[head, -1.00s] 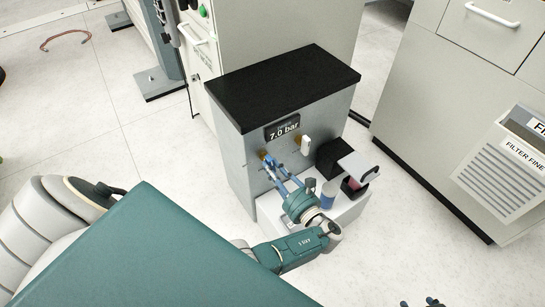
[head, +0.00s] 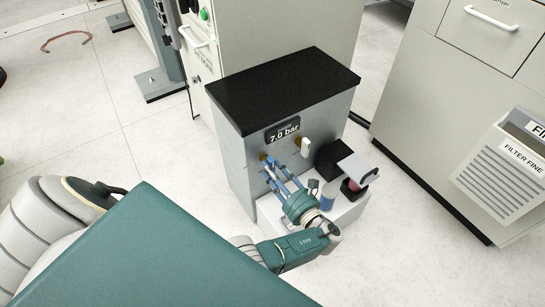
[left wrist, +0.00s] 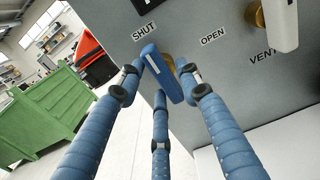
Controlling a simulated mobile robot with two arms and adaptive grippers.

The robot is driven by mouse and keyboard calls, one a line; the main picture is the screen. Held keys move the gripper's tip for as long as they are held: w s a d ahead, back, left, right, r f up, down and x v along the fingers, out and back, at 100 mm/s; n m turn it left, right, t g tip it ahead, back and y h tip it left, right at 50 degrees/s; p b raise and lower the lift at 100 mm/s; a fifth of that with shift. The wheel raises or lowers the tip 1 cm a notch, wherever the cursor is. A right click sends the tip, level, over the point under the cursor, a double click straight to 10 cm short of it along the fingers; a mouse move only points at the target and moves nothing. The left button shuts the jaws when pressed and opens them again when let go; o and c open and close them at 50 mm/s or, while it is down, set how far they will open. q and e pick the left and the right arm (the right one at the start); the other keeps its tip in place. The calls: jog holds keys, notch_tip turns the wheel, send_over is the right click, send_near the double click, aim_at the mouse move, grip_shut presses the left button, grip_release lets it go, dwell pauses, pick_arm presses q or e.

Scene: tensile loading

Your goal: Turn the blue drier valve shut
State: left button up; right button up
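The blue drier valve handle (left wrist: 166,76) sits on the grey panel in the left wrist view. It is tilted, its upper end leaning left toward the SHUT label (left wrist: 144,31); the OPEN label (left wrist: 213,36) is to its right. My left gripper (left wrist: 160,74) has blue fingers on both sides of the handle and a third below it. The fingers look spread, with a gap at the left; contact is unclear. In the head view my left gripper (head: 275,172) reaches to the cabinet front and hides most of the valve. My right gripper is out of view.
A white vent handle (left wrist: 281,22) is right of the blue one. The cabinet (head: 238,165) has a display reading 7.0 bar (head: 283,132). A black block (head: 332,159) and a blue cylinder (head: 328,196) stand right of my gripper. Open floor lies left.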

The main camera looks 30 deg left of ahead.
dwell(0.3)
pick_arm(q)
jog(key=shift+r, duration=5)
